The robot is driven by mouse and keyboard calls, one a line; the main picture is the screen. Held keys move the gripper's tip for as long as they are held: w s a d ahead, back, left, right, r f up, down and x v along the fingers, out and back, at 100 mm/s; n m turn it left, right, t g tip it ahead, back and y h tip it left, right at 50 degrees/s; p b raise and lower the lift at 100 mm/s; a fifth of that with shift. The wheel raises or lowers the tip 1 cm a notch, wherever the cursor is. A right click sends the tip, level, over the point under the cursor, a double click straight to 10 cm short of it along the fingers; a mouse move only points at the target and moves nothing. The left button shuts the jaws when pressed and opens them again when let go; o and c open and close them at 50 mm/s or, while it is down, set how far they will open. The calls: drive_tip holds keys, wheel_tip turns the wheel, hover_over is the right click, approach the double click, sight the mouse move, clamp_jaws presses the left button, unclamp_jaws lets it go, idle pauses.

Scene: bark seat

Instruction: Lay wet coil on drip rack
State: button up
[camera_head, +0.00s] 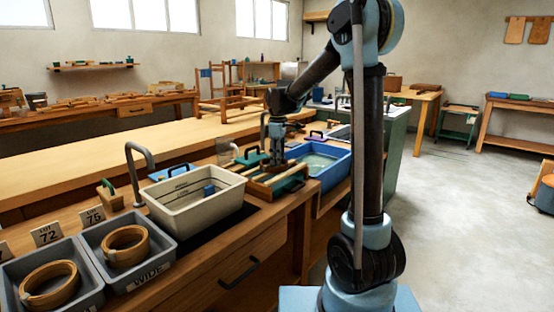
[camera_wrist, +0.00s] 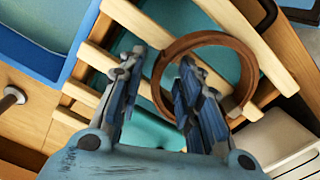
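A dark brown coil (camera_wrist: 248,78) lies on or just above the pale wooden slats of the drip rack (camera_wrist: 128,17); I cannot tell if it is fully resting. My gripper (camera_wrist: 162,58) is over the rack with its two blue fingers apart. The coil's left side passes between them, one finger inside the ring and one outside, with visible gaps. In the head view my gripper (camera_head: 276,162) points down over the rack (camera_head: 262,190), which has a green tray under its slats. The coil is hard to make out there.
A blue water tub (camera_head: 322,160) stands right behind the rack. Two grey bins, one marked WIDE (camera_head: 150,274), hold lighter tan coils (camera_head: 126,246) by lot cards 72 and 75. A tap (camera_head: 140,165) rises behind.

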drive_tip(key=shift+r, duration=0.1)
wheel_tip(320, 180, up, 11)
drive_tip(key=s+d+m, duration=0.4)
drive_tip(key=s+d, duration=0.5)
drive_tip(key=s, duration=0.1)
drive_tip(key=s+d+f+m+t, duration=0.1)
drive_tip(key=s+d+f+m, duration=0.4)
drive_tip(key=s+f, duration=0.5)
drive_tip(key=s+d+f+m+t, duration=0.1)
drive_tip(key=s+d+f+m, duration=0.5)
drive_tip(key=s+f, duration=0.4)
drive_tip(key=s+d, duration=0.1)
drive_tip(key=s, duration=0.5)
drive_tip(key=shift+s+d+f, duration=0.15)
drive_tip(key=shift+s+f, duration=0.05)
drive_tip(key=shift+f, duration=0.1)
